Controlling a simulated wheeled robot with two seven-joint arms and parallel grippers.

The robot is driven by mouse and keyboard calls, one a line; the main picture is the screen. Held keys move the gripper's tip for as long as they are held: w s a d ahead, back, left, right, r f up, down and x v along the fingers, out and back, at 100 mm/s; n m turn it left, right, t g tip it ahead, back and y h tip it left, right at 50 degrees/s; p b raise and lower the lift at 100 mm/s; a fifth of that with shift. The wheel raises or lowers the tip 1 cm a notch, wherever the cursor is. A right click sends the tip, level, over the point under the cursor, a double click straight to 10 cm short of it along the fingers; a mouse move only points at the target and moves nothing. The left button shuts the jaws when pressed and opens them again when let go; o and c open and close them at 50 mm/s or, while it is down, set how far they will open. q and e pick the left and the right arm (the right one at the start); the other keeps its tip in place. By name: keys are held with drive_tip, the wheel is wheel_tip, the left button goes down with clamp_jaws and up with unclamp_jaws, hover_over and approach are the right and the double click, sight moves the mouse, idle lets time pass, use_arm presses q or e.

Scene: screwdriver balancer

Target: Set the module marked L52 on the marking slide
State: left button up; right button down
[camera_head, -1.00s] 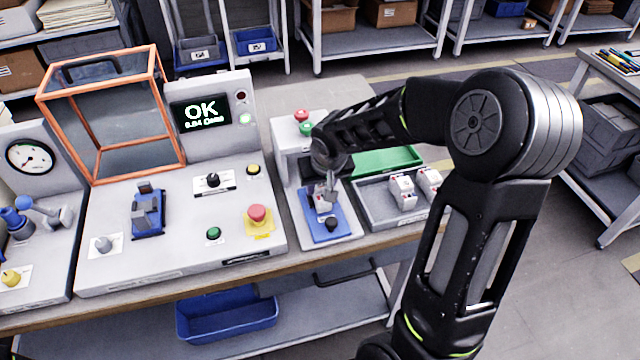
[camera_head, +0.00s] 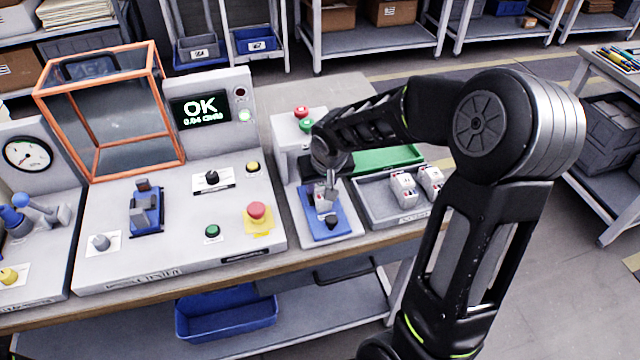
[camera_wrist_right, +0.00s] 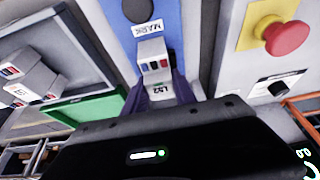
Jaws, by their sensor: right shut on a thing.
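My right gripper (camera_head: 328,190) points down over the blue marking slide (camera_head: 316,228). It is shut on a small light grey module (camera_wrist_right: 152,54), whose white label (camera_wrist_right: 160,90) seems to read L52, in small print. The module has red and blue marks on one face and sits between the dark fingers in the right wrist view. The slide (camera_wrist_right: 172,16) shows behind it with a MARK label and a black knob. The module is at the slide, but I cannot tell whether it touches it. My left gripper is not in view.
A grey tray (camera_head: 381,212) with other light modules (camera_head: 404,190) stands right of the slide, with a green tray (camera_head: 390,159) behind. A press-like block with red and green buttons (camera_head: 302,112) stands behind the slide. A console with a red stop button (camera_head: 257,210) is at left.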

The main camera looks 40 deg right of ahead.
drive_tip(key=shift+w+r, duration=0.15)
drive_tip(key=shift+r, duration=0.05)
drive_tip(key=c, duration=1.5)
unclamp_jaws()
drive_tip(key=o, duration=0.6)
drive_tip(key=shift+f, duration=0.1)
drive_tip(key=shift+v, duration=3.95)
